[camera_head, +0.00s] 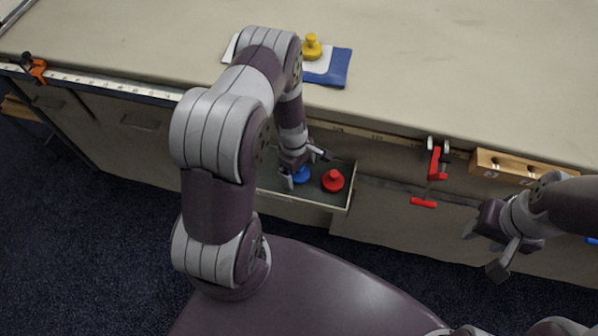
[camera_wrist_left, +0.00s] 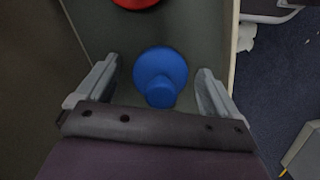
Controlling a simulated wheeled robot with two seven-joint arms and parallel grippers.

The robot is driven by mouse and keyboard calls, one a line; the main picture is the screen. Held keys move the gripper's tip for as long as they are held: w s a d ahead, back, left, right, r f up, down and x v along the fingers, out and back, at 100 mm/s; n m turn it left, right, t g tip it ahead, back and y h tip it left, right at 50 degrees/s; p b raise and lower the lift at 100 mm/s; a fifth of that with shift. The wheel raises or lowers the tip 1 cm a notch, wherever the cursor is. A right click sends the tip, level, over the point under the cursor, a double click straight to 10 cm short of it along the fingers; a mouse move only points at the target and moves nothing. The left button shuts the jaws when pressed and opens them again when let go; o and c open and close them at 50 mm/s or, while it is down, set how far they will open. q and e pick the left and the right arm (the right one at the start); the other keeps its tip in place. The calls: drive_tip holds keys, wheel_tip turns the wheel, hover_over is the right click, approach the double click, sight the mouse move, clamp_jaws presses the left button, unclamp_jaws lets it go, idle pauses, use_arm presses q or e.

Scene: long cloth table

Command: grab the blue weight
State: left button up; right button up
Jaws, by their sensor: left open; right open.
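The blue weight (camera_head: 301,175) lies in an open drawer (camera_head: 318,199) at the front of the table, partly hidden by my gripper in the head view. In the left wrist view the blue weight (camera_wrist_left: 160,75) stands between the two open fingers, with a gap on each side. My left gripper (camera_head: 302,168) is open, low over the drawer; its fingers also show in the left wrist view (camera_wrist_left: 156,88). My right gripper (camera_head: 490,246) is open and empty, in front of the table at the right.
A red weight (camera_head: 333,181) stands in the drawer beside the blue one. A yellow weight (camera_head: 312,47) stands on a white and blue cloth (camera_head: 338,70) on the table. A red clamp (camera_head: 436,163) and a wooden block (camera_head: 505,165) are at the table's front edge. The tabletop's right part is clear.

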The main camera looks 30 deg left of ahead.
use_arm(q)
drive_tip(key=shift+r, duration=0.1)
drive_tip(key=c, duration=1.5)
